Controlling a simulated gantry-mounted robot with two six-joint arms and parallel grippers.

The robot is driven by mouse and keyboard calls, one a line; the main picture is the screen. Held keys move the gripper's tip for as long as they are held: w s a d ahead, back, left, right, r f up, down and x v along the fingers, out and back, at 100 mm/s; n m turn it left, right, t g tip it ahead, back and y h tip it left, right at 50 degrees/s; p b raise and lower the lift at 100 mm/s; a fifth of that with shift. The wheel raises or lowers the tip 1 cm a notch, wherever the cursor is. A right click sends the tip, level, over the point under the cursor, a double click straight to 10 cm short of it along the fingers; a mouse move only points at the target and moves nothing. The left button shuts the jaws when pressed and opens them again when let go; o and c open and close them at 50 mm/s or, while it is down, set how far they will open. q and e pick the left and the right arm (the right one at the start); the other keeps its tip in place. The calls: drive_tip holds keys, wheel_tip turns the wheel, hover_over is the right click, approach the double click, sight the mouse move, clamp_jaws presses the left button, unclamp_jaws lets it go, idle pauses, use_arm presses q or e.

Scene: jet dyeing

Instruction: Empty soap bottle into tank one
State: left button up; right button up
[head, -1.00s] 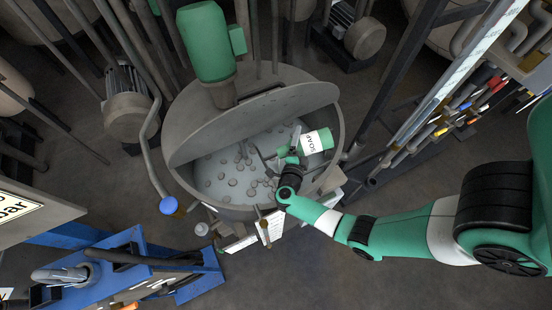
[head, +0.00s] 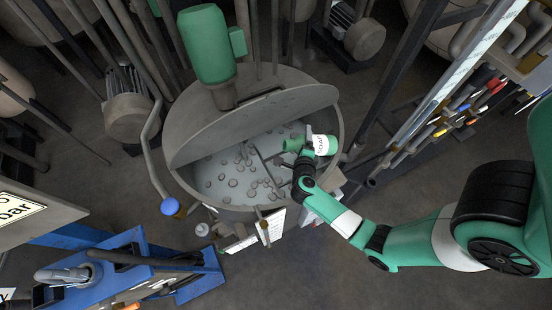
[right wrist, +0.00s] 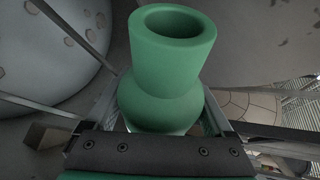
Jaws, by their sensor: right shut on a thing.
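The soap bottle (head: 320,145) is green with a white label reading SOAP. My right gripper (head: 304,158) is shut on it and holds it over the right part of the open round tank (head: 335,110). The bottle lies tilted, with its green neck pointing left over the tank's inside. In the right wrist view the bottle's open green mouth (right wrist: 173,25) and rounded shoulder show between the fingers. No stream from the bottle is visible. My left gripper is not in view.
A raised half lid (head: 250,120) and a green motor (head: 207,45) stand over the tank's back. A blue cart (head: 140,275) is at the lower left. A tool rack (head: 440,120) with several coloured handles is at the right. Papers (head: 277,225) hang at the tank's front.

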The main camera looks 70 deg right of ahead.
drive_tip(key=r+m+t+y+p, duration=0.1)
drive_tip(key=p, duration=0.2)
drive_tip(key=w+r+m+t+y+p, duration=0.1)
drive_tip(key=m+p, duration=0.1)
drive_tip(key=p, duration=0.1)
drive_tip(key=shift+w+a+r, duration=0.1)
drive_tip(key=shift+w+a, duration=0.05)
drive_tip(key=shift+a, duration=0.25)
use_arm(q)
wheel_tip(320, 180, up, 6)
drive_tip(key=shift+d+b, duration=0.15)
drive_tip(key=shift+b, duration=0.15)
use_arm(e)
wheel_tip(320, 180, down, 7)
drive_tip(key=m+t+y, duration=0.2)
drive_tip(key=m+t, duration=0.2)
drive_tip(key=m, duration=0.2)
drive_tip(key=shift+s+d, duration=0.35)
drive_tip(key=shift+s, duration=0.05)
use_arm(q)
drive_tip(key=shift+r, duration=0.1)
